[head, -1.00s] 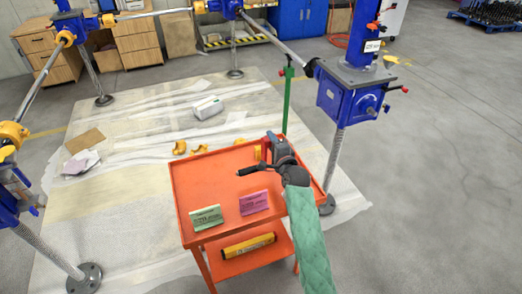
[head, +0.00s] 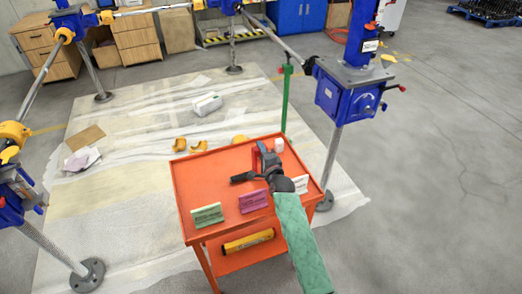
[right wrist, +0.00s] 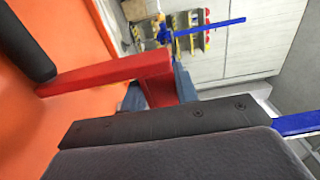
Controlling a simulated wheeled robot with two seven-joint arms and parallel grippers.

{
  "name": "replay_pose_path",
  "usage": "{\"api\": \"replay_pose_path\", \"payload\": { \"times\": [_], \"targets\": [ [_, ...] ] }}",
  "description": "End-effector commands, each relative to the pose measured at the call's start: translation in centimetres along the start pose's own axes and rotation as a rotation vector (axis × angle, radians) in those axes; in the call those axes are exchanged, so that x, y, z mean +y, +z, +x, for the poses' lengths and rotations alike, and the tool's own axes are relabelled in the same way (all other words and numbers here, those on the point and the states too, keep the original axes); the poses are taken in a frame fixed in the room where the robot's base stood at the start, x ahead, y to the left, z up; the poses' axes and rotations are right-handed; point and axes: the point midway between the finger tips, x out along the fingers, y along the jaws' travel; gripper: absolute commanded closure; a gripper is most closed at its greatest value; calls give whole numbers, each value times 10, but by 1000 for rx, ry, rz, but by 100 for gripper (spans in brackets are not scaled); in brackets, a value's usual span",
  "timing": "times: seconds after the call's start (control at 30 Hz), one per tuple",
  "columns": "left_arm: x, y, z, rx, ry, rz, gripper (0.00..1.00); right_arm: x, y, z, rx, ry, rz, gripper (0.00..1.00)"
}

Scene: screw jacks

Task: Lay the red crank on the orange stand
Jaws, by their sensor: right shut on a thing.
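The orange stand (head: 187,185) is a tray-topped cart in the middle of the head view. My right gripper (head: 264,162) is over the right part of its top, shut on the red crank. The crank's black handle (head: 243,177) sticks out left of the gripper; most of its red part is hidden by the jaws. In the right wrist view the crank's red arm (right wrist: 115,76) lies along a dark finger, with its black handle at the upper left over orange tray surface. I cannot tell whether the crank touches the tray. My left gripper is not in view.
A blue screw jack (head: 345,95) stands behind right. The tray's left part is clear.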

Motion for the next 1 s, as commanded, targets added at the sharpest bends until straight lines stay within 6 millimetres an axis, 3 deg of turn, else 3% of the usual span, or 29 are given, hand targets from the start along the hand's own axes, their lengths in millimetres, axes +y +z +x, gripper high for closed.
{"api": "replay_pose_path", "payload": {
  "times": [0.23, 0.27, 0.33, 0.37, 0.73, 0.83, 1.0],
  "targets": [
    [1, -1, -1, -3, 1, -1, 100, 1, 0, 0, 0, -3, 1, 100],
    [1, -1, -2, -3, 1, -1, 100, 2, 0, 0, 0, 0, 1, 64],
    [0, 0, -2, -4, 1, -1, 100, 2, 0, 0, 0, 0, 0, 50],
    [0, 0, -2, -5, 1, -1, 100, 2, 0, 0, 0, 0, 0, 48],
    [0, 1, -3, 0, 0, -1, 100, -2, 0, 0, 0, 0, 0, 48],
    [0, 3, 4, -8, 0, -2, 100, 2, 0, -10, 0, 1, 1, 48],
    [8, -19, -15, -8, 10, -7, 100, 3, 0, -36, 0, 0, 2, 48]
  ]
}}
